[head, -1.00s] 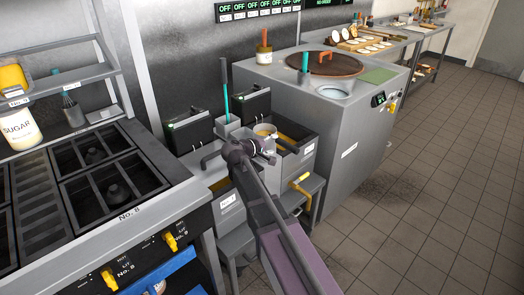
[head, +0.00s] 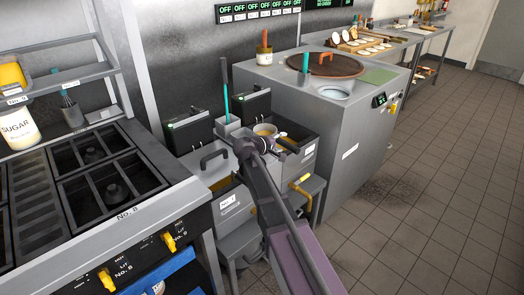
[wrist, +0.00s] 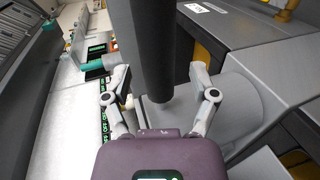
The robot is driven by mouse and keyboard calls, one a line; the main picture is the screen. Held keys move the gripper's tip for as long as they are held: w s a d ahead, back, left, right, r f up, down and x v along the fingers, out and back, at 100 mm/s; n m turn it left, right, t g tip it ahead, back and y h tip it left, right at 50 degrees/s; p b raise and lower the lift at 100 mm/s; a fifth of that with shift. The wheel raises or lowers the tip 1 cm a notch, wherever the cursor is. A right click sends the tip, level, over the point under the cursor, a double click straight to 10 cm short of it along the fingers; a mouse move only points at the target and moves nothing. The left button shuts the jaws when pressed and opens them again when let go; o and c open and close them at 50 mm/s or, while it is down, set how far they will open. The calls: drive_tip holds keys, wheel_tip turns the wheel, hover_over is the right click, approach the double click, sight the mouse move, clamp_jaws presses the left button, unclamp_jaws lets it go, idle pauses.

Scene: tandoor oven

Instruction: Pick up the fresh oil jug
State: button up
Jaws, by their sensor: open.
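A pale round vessel with yellow contents (head: 265,130), which looks like the fresh oil jug, stands among the fryers in the head view. My gripper (head: 262,147) is just in front of it and hides its lower part. In the wrist view my gripper (wrist: 160,78) is open, with its fingers on either side of a thick dark bar (wrist: 155,45). I cannot tell whether this bar is the jug's handle or whether it touches the fingers. A smooth grey cylinder (wrist: 228,105) lies just right of the right finger, probably the jug's body.
The left fryer (head: 230,205) with its dark arched handle (head: 214,157) is close to my gripper's left. A teal-handled tool (head: 225,90) stands upright behind. The stove (head: 95,190) is on the left, the tandoor (head: 350,135) on the right. Open floor (head: 420,190) lies farther right.

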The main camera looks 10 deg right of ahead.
drive_tip(key=shift+w+d, duration=0.1)
drive_tip(key=shift+d, duration=0.05)
idle(0.4)
clamp_jaws()
